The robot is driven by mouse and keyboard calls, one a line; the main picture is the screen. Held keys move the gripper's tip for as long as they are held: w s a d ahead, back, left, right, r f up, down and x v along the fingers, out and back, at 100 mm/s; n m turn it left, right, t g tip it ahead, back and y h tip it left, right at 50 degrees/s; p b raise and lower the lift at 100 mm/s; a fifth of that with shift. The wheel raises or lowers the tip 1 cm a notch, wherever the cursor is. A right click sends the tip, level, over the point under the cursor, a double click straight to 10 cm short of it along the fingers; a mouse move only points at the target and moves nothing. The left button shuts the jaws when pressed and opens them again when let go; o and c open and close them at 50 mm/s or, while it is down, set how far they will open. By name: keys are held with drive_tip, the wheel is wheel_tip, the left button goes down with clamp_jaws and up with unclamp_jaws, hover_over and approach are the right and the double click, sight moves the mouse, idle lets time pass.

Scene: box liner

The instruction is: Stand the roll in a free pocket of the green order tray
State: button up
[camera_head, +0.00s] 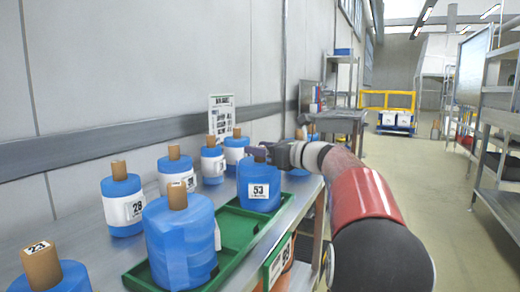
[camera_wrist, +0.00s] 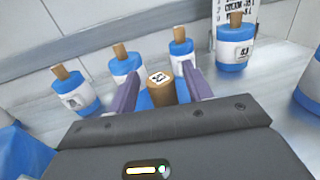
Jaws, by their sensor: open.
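A blue-wrapped roll labelled 53 (camera_head: 258,186) is upright at the far end of the green order tray (camera_head: 240,262), apparently inside its far pocket. Its base is partly hidden by the tray rim. My gripper (camera_head: 262,153) is over its top, hiding its core in the head view. In the wrist view the brown core (camera_wrist: 160,88) with a label on its end lies between my open purple fingers (camera_wrist: 158,92). I cannot tell whether the fingers touch it. A larger blue roll (camera_head: 180,245) stands in the near part of the tray.
Several blue-and-white rolls stand along the wall side of the metal table, including one labelled 28 (camera_head: 122,205) and one labelled 23 (camera_head: 42,268) near the front. A sign (camera_head: 221,117) stands behind them. Another roll (camera_wrist: 310,85) is to the right of my gripper.

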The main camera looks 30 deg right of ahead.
drive_tip(key=v, duration=1.1)
drive_tip(key=shift+s+b, duration=0.3)
drive_tip(key=shift+b, duration=0.1)
drive_tip(key=shift+d, duration=0.15)
